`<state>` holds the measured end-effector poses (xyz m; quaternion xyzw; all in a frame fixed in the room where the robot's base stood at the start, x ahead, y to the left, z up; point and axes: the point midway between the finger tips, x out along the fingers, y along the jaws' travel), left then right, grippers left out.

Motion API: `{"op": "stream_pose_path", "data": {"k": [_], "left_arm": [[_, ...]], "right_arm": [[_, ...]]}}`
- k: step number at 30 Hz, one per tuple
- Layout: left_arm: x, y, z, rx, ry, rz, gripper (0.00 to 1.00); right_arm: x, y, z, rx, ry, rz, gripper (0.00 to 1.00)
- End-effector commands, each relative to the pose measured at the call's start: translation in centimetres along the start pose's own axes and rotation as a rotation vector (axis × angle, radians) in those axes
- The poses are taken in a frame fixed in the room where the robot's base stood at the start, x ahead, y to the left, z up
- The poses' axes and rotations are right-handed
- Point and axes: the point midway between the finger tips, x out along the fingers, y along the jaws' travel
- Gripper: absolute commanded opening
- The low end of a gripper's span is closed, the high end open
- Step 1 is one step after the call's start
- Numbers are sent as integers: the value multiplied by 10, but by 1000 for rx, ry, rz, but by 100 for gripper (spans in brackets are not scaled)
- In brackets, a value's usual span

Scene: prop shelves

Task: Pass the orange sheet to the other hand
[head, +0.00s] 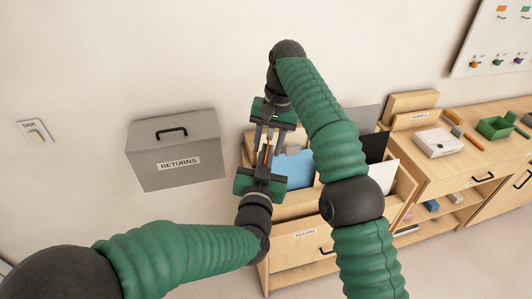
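The orange sheet (266,149) shows only as a thin sliver, seen nearly edge-on between my two grippers. My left gripper (266,157) comes from below, with its fingers close together on the sheet. My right gripper (265,138) comes from above, facing the left one. Its fingers look spread, one on each side of the sheet, with no clear contact. The fingers overlap in the picture and hide most of the sheet.
An open wooden drawer (300,237) below and behind the grippers holds blue, black and white sheets. A grey RETURNS box (175,150) is on the wall at left. A wooden counter (480,160) with a white device (438,142) and green tray (495,128) stands right.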

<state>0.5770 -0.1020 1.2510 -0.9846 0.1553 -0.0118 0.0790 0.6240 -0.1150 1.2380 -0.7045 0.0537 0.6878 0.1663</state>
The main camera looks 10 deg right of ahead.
Motion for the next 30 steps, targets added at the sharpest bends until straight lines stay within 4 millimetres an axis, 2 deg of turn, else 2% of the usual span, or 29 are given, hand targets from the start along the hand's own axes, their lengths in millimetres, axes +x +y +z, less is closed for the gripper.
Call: {"op": "stream_pose_path", "data": {"k": [5, 7, 11, 14, 16, 19, 22, 24, 26, 30], "left_arm": [[0, 0, -1, 0, 1, 0, 0], [0, 0, -1, 0, 2, 0, 0], [0, 0, -1, 0, 2, 0, 0], [0, 0, -1, 0, 2, 0, 0], [0, 0, -1, 0, 2, 0, 0], [0, 0, -1, 0, 2, 0, 0], [0, 0, -1, 0, 1, 0, 0], [0, 0, 0, 0, 1, 0, 0], [0, 0, 0, 0, 1, 0, 0], [0, -1, 0, -1, 1, 0, 0]], "right_arm": [[-2, 0, -2, -6, 8, -6, 40], [-10, -1, -9, -33, 41, -30, 40], [-39, -3, -34, -134, 167, -103, 40], [-69, 1, -58, -223, 306, -153, 40], [-88, 12, -75, -259, 408, -173, 40], [-98, 42, -93, -249, 510, -177, 40], [-88, 77, -96, -200, 557, -160, 40], [-68, 101, -87, -158, 555, -139, 40], [-40, 117, -69, -128, 526, -115, 40], [26, 139, -10, -111, 434, -52, 40]]}}
